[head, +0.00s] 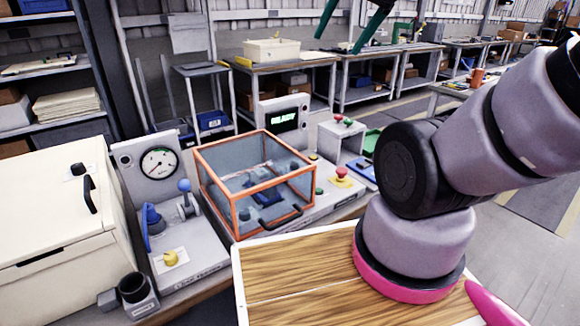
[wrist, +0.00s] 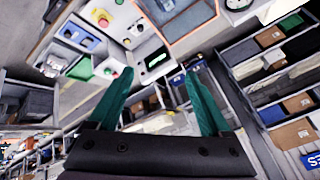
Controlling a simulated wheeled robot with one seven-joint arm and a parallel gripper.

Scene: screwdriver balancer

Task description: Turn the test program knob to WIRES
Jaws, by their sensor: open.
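My gripper (head: 337,45) hangs at the top of the head view, above and behind the bench, with its green fingers apart and empty. The wrist view also shows my gripper (wrist: 158,73) open, touching nothing. A grey machine with an orange-framed clear hood (head: 257,185) stands on the bench. Its display (head: 283,120) shows green text that seems to read READY; the display also shows in the wrist view (wrist: 157,58). A small yellow knob (head: 313,157) sits by the hood. Another yellow knob (head: 170,258) is on the gauge station. I cannot read the knob labels or tell which is the test program knob.
A red mushroom button (head: 342,172) on a yellow base stands right of the hood. A pressure gauge (head: 158,162) and a cream cabinet (head: 55,215) stand left. A wooden tabletop (head: 300,270) is bare in front. Shelves and tables line the back.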

